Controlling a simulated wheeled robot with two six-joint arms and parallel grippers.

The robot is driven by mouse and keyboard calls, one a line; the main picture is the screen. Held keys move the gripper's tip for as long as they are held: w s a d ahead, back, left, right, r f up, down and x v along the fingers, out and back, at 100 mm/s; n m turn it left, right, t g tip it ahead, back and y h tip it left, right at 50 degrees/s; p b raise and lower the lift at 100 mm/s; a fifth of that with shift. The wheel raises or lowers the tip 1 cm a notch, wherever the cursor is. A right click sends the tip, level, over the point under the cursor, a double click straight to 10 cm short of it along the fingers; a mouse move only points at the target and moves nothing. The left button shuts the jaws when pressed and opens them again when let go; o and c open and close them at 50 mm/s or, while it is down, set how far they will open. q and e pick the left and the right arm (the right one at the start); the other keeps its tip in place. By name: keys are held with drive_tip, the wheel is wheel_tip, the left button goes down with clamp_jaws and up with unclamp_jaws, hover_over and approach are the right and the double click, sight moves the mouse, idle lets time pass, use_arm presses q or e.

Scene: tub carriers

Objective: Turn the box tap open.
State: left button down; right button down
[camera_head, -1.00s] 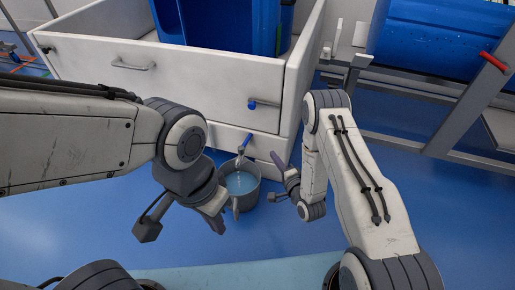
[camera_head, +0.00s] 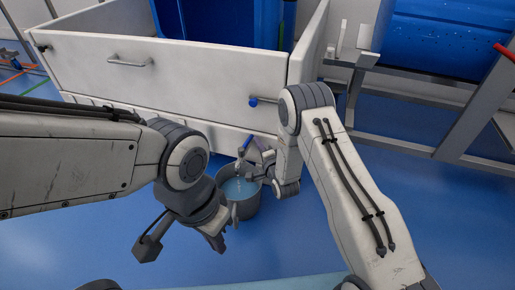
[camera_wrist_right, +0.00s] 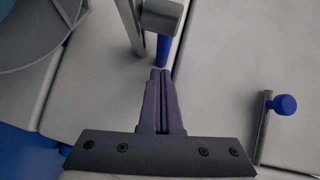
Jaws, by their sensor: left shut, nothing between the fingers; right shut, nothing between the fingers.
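The tap (camera_head: 243,150) with a blue lever sits low on the front of the white box (camera_head: 190,75). It also shows in the right wrist view as a grey body (camera_wrist_right: 160,16) with the blue lever (camera_wrist_right: 162,50) pointing at my fingers. My right gripper (camera_head: 256,141) is shut and empty, with its purple fingertips (camera_wrist_right: 160,73) right by the lever's end; I cannot tell if they touch. A grey bucket (camera_head: 246,208) with bluish water stands under the tap, with a pale streak below the spout. My left gripper (camera_head: 217,241) is shut and empty, left of the bucket.
A second blue knob (camera_head: 252,101) sticks out of the box front above the tap; the right wrist view shows a blue knob (camera_wrist_right: 285,104) at right. A metal handle (camera_head: 132,63) is further left. A blue drum (camera_head: 445,45) lies on a rack at right. The near floor is open.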

drive_tip(key=shift+w+a, duration=0.15)
drive_tip(key=shift+a, duration=0.05)
drive_tip(key=shift+w+a, duration=0.5)
drive_tip(key=shift+a, duration=0.2)
